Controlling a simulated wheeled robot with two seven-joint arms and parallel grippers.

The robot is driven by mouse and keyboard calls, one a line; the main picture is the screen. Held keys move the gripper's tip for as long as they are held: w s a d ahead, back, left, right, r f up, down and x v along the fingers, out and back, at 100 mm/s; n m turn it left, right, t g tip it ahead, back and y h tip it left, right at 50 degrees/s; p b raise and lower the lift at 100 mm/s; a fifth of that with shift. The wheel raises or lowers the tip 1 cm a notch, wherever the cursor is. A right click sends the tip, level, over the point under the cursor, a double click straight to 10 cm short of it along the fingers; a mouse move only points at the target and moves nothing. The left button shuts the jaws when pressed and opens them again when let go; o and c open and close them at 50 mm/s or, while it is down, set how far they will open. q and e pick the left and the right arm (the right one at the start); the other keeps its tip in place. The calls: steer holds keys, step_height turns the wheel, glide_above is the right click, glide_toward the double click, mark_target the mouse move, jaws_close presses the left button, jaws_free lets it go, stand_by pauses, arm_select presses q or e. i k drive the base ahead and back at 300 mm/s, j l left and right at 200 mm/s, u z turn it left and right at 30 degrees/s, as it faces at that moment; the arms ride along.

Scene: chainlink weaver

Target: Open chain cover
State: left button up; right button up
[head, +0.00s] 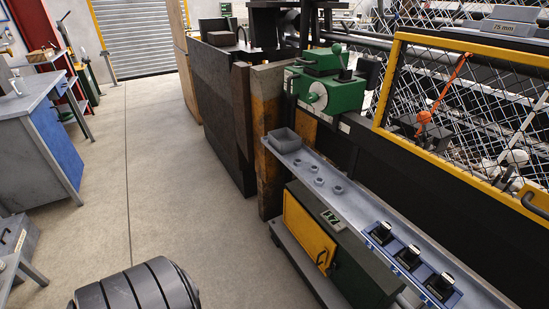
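A yellow panel (307,236) with a dark handle is on the side of the low green machine housing (345,257), below the grey shelf. It looks flush with the housing, so it appears shut. It may be the chain cover, but no readable label on it says so. A yellow-framed mesh guard (395,68) stands upright at the right, with an orange ball-like piece and strap on it. Neither of my grippers is in view.
The long grey shelf (345,205) holds loose nuts, a small grey bin (283,140) and blue-based switches (409,257). A green gearbox (325,85) sits behind it. Concrete floor (160,170) is open at left, beside a grey-blue workbench (45,130).

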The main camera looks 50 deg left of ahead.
mark_target(318, 245)
steer(key=u, duration=1.1)
